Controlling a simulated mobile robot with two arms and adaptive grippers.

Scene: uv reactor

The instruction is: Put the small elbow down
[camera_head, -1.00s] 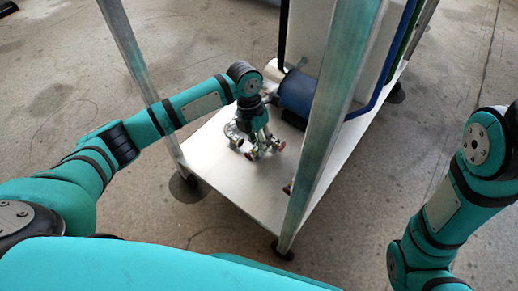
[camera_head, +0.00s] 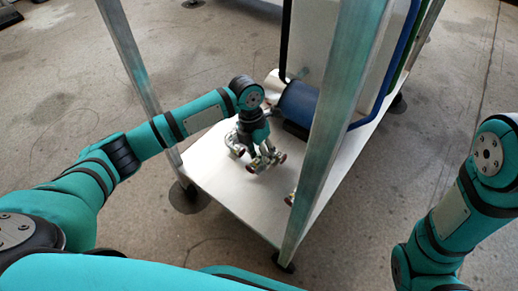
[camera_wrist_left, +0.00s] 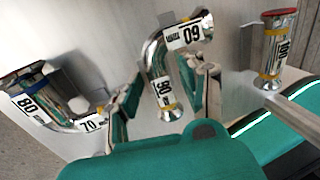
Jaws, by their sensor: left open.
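A shiny metal elbow (camera_wrist_left: 155,65) with white number labels stands between the fingers of my left gripper (camera_wrist_left: 166,92) in the left wrist view. The fingers are open, one on each side of it, with a gap on the left; contact on the right side is unclear. In the head view my left gripper (camera_head: 258,146) points down at a cluster of metal pipe pieces (camera_head: 262,161) on the lower shelf (camera_head: 235,197) of the cart. Single pieces are hard to tell apart there. My right gripper is out of view; only its arm shows at the right.
Other labelled pipes (camera_wrist_left: 45,112) lie at the left of the wrist view, and a red-capped pipe (camera_wrist_left: 272,50) stands at the right. A metal cart post (camera_head: 325,125) rises right of the gripper. A blue cylinder (camera_head: 298,101) lies behind it. The shelf's front is largely clear.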

